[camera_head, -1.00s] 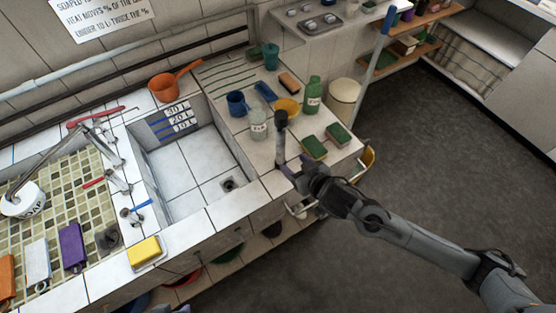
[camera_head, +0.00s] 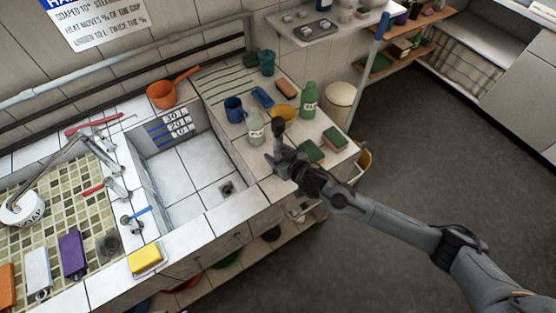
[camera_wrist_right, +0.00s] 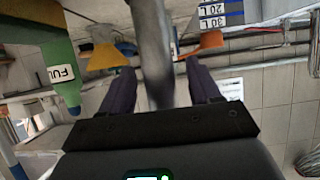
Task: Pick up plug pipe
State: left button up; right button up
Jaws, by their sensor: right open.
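The plug pipe (camera_head: 278,132) is a dark grey upright tube. It stands on the tiled counter at the right of the sink basin, and its lower end is hidden behind my gripper. My right gripper (camera_head: 279,164) is at the lower part of the pipe, with its jaws open. In the right wrist view the pipe (camera_wrist_right: 152,45) runs between the two spread fingers of the gripper (camera_wrist_right: 160,82), with a gap showing on each side. My left gripper is not in view.
Green sponges (camera_head: 310,151) lie just right of my gripper. The sink basin (camera_head: 185,175) is empty at the left.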

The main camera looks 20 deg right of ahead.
jog(key=shift+x, duration=1.15)
jog(key=shift+r, duration=0.1)
grip_shut()
jog(key=shift+r, duration=0.1)
